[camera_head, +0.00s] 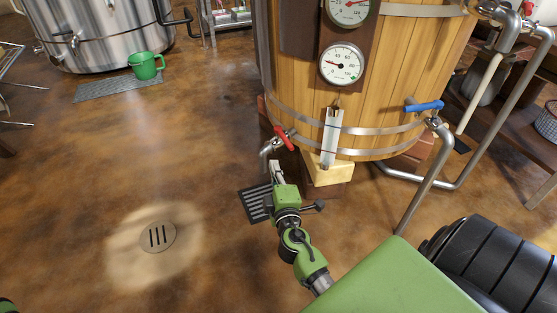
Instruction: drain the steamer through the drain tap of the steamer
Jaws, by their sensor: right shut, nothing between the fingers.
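The large wooden vat (400,65) with steel bands and dial gauges, which looks like the steamer, stands right of centre. A tap with a red handle (284,138) sits low on its left side, with a bent metal spout (267,152) pointing down. Whether the tap is open is not clear, and no flow shows. My right gripper (276,170) is shut and empty, just below the red handle and beside the spout, apparently apart from the handle. Only a small green part of me shows at the bottom left corner; my left gripper is not in view.
A dark slotted grate (256,204) lies on the floor below the spout. A blue-handled valve (424,106) and steel pipes are on the vat's right. A round floor drain (158,237), a green jug (146,66) and a steel tank (100,30) are left. The floor between is open.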

